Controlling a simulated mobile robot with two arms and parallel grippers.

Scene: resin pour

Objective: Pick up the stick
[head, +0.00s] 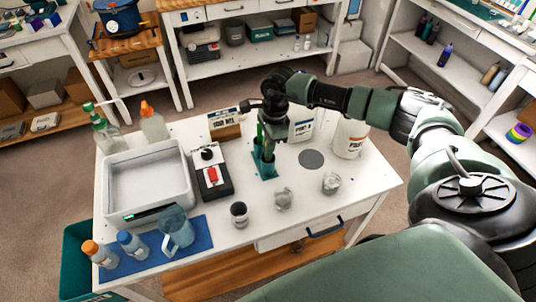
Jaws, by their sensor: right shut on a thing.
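My right gripper (268,138) points down over a teal holder (264,170) near the middle of the white table. It is shut on a thin stick (260,133) at the holder. Most of the stick is hidden by the fingers, and I cannot tell whether its lower end is still inside the holder. My left gripper is not in view.
On the table (300,215) stand a clear tub (148,183), a scale with a red part (211,174), a pitcher (177,232) on a blue mat, small cups (282,199), spray bottles (103,128) and a white jug (349,138). A grey disc (311,159) lies right of the holder.

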